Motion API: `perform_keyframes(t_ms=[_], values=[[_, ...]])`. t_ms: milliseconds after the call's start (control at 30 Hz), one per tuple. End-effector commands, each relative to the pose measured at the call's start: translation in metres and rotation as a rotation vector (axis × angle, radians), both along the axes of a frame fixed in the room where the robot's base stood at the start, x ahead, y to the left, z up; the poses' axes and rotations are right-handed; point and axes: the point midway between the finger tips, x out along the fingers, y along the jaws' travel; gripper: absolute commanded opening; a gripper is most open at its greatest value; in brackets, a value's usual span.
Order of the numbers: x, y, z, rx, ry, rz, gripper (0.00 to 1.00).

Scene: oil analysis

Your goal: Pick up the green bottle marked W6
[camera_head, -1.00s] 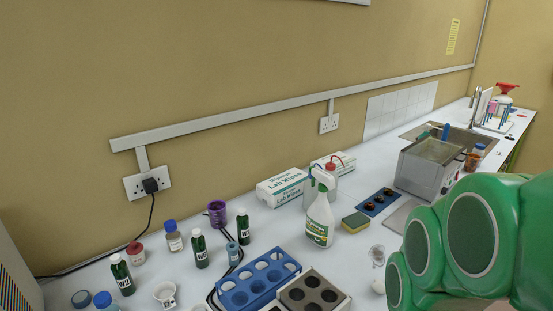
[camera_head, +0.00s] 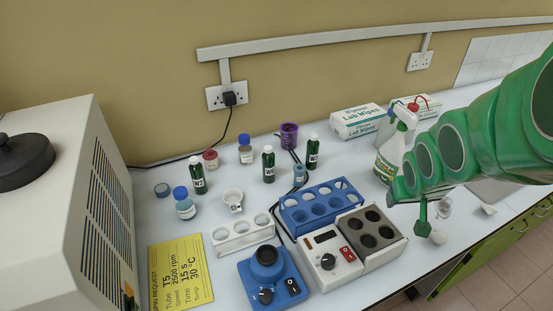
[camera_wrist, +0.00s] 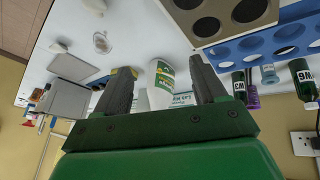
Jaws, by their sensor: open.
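My gripper (camera_wrist: 162,70) is open and empty, well away from the bottles. In the head view it hangs at the right, beyond the tube racks.
A blue rack (camera_head: 320,204), a grey-topped heating block (camera_head: 370,232), a white rack (camera_head: 243,236) and a blue mixer (camera_head: 272,278) stand in front of the bottles. A purple cup (camera_head: 289,135), a blue-capped jar (camera_head: 245,150) and a spray bottle (camera_head: 394,150) stand nearby.

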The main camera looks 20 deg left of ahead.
Motion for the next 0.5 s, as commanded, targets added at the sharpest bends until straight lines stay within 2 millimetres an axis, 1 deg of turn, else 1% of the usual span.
perform_keyframes(t_ms=[33, 100, 167, 200, 267, 333, 467, 500], values=[[0.014, 0.013, -0.005, 0.008, -0.028, 0.036, 0.71], [0.035, 0.032, -0.008, 0.026, -0.081, 0.089, 0.71], [0.051, 0.050, -0.011, 0.045, -0.122, 0.136, 0.71], [0.062, 0.063, -0.013, 0.060, -0.151, 0.168, 0.71], [0.075, 0.084, -0.016, 0.085, -0.190, 0.218, 0.71], [0.088, 0.109, -0.021, 0.118, -0.231, 0.275, 0.71], [0.105, 0.159, -0.028, 0.193, -0.302, 0.386, 0.71], [0.108, 0.175, -0.030, 0.221, -0.323, 0.419, 0.71]])
